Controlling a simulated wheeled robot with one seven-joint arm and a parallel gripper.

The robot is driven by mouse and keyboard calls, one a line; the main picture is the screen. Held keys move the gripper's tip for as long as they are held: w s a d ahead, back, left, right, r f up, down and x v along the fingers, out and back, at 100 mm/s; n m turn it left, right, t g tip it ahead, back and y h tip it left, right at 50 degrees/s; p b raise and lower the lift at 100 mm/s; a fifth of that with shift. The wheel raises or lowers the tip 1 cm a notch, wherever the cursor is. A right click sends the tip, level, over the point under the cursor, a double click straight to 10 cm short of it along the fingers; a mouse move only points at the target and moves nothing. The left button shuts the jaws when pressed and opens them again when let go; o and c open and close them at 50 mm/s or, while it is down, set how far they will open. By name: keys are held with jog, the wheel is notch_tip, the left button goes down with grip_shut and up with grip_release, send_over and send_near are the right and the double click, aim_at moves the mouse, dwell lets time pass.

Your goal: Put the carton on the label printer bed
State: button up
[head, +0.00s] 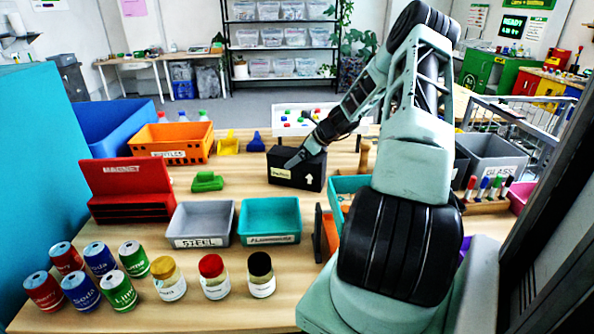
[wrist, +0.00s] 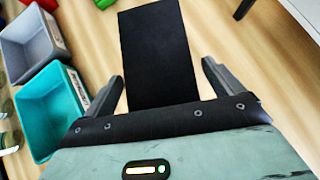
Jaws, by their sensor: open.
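The carton looks to be the black box (head: 297,172) with a pale label and a white up arrow, standing upright mid-table in the head view. In the wrist view its plain black top (wrist: 158,50) lies ahead of and partly between my fingers. My gripper (wrist: 162,70) is open, with one finger on each side of the carton and visible gaps. In the head view my gripper (head: 300,158) is at the carton's top; contact cannot be told.
An orange bin (head: 172,157) is behind left. Several cans and jars stand front left. Bare wood surrounds the green object.

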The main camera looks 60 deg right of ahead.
jog(key=c, duration=1.5)
